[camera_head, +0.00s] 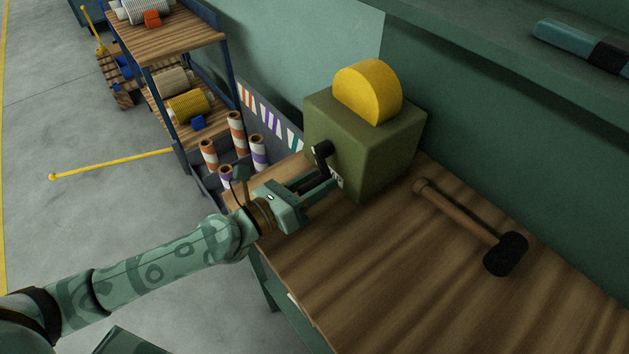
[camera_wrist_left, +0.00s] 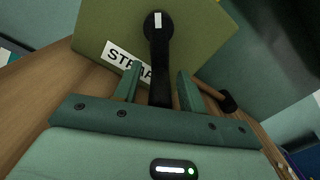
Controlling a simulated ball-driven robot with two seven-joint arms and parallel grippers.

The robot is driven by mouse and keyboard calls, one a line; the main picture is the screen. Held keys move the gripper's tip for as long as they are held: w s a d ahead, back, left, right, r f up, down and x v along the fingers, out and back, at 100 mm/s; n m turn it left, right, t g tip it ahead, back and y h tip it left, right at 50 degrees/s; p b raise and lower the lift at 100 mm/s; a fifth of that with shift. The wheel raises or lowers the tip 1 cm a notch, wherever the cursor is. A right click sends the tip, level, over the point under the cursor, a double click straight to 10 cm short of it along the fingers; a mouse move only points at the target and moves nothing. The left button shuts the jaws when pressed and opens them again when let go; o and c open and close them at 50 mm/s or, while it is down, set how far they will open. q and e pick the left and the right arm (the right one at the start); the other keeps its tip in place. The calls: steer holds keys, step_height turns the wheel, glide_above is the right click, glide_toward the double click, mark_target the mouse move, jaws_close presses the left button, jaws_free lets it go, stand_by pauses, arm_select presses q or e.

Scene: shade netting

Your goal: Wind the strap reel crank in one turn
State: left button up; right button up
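The strap reel is an olive-green box (camera_head: 362,150) with a yellow half-disc (camera_head: 370,92) on top, standing on a wooden bench. Its black crank (camera_head: 322,152) is on the face toward my left arm. In the left wrist view the crank (camera_wrist_left: 159,48) has its hub at the top, with its arm and handle pointing down. A white label (camera_wrist_left: 122,62) reading "STRAP" is partly hidden behind it. My left gripper (camera_head: 322,184) is at the crank. In the wrist view its fingers (camera_wrist_left: 158,90) stand apart on either side of the handle, with gaps visible. My right gripper is not in view.
A mallet (camera_head: 470,225) lies on the bench (camera_head: 390,270), right of the reel. A bin of striped rolls (camera_head: 236,132) and a shelf rack (camera_head: 165,50) stand at the left. A shelf (camera_head: 490,42) overhangs the back. The bench front is clear.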

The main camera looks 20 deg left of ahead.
arm_select(q)
steer(key=c, duration=0.8)
steer(key=m, duration=0.1)
steer(key=a+m, duration=0.1)
steer(key=m, duration=0.1)
steer(key=shift+w+f+b, duration=0.3)
steer(key=shift+w+f, duration=0.05)
steer(key=shift+f, duration=0.05)
steer(key=m, duration=0.1)
steer(key=a+m, duration=0.1)
steer(key=shift+w+m, duration=0.3)
steer(key=shift+m, duration=0.1)
steer(key=shift+d, duration=0.1)
steer(key=o, duration=0.9)
steer(key=shift+s, duration=0.1)
steer(key=shift+c, duration=0.2)
